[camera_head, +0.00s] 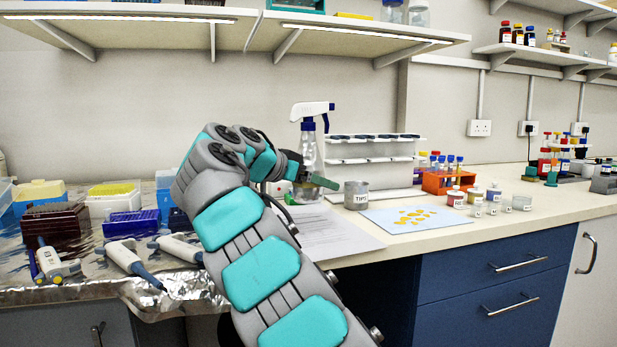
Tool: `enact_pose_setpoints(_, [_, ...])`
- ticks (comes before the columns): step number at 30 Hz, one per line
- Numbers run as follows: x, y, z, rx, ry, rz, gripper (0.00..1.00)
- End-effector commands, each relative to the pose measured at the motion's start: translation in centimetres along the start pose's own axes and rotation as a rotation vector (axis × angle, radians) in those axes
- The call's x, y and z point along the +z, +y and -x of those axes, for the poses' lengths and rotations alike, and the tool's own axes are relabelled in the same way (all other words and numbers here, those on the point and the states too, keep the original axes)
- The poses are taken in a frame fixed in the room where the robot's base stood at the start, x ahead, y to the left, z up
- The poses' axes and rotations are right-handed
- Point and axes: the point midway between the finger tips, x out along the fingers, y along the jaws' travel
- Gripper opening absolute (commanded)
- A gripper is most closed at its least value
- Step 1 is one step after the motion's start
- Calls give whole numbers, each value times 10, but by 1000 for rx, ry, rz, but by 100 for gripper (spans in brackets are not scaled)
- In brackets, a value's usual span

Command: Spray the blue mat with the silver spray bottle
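The spray bottle (308,143) has a white trigger head, a dark bluish neck and a clear or silvery body. It stands upright on the bench near the middle, in front of a white rack. My gripper (306,180) is at the lower part of the bottle, and my arm comes up from the bottom of the view. The gripper overlaps the bottle's body; whether the fingers are closed on it or only beside it is hard to see. The light blue mat (376,220) lies flat on the bench to the right, with several yellow-orange patches on it.
A grey cup labelled TIPS (356,195) stands between the gripper and the mat. Small jars (456,199) and an orange tube rack (447,182) sit behind and right of the mat. Paper sheets (330,240) lie in front. Pipettes (133,260) lie on foil at left.

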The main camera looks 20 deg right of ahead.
Motion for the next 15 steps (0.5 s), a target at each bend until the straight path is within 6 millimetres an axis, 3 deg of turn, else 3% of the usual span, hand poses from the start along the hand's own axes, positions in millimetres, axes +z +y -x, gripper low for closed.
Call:
enact_pose_setpoints(7, [4, 2, -2, 8, 2, -1, 0])
enact_pose_setpoints(15, [25, 2, -11, 7, 1, -1, 0])
